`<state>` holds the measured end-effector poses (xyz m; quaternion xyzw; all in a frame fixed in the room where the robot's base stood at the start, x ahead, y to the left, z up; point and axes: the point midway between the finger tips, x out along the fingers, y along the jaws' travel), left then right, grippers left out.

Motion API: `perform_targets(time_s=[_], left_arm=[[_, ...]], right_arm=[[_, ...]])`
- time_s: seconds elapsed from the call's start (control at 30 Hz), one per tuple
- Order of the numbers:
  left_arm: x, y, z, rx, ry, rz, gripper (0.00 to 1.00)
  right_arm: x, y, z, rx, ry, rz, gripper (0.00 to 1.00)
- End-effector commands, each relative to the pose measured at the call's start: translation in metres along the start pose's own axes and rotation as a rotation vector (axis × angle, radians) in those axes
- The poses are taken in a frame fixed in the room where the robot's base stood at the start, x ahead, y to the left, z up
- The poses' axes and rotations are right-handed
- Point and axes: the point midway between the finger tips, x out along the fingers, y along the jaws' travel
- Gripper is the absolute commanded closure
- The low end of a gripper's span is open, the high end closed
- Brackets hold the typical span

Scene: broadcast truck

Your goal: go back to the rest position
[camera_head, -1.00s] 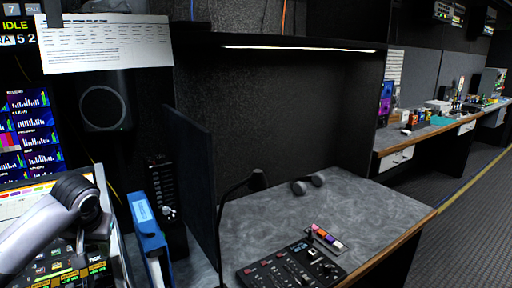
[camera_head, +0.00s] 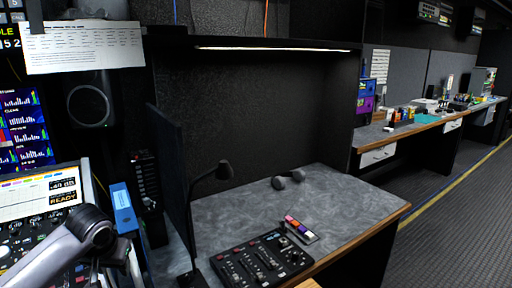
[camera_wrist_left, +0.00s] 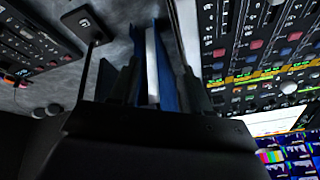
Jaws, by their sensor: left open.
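My left arm (camera_head: 55,255) comes in from the lower left of the head view, over the mixing console. Its wrist bends downward there, and the fingers are hard to make out. In the left wrist view my left gripper (camera_wrist_left: 153,85) is open, its two dark fingers apart. A blue binder with a white edge (camera_wrist_left: 152,65) shows between and beyond the fingers; I cannot tell how far away it is. The same blue binder (camera_head: 123,208) stands upright right of the arm in the head view. My right gripper is not in view.
A console with a lit screen (camera_head: 45,198) lies under the arm. A dark upright panel (camera_head: 170,180) and a thin desk microphone (camera_head: 207,176) stand to the right. The grey desk (camera_head: 340,200) holds headphones (camera_head: 288,180) and a small control panel (camera_head: 262,258). Floor shows clear at right.

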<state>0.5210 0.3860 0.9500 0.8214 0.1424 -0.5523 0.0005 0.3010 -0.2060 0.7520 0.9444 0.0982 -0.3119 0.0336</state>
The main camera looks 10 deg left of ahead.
Motion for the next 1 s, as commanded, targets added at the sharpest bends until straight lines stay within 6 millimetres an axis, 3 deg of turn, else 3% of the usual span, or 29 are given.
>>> perform_targets(time_s=[0.2,0.5,0.73,1.0], left_arm=[[0.05,0.066,0.053,0.13,0.077,0.156,0.53],[0.086,0.138,0.143,0.231,0.229,0.353,0.53],[0.086,0.164,0.214,0.247,0.358,0.434,0.53],[0.07,0.163,0.282,0.248,0.497,0.428,0.53]], right_arm=[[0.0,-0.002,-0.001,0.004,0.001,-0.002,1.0],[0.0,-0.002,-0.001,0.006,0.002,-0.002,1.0],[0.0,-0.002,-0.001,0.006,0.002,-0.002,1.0],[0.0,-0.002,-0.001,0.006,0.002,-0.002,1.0]])
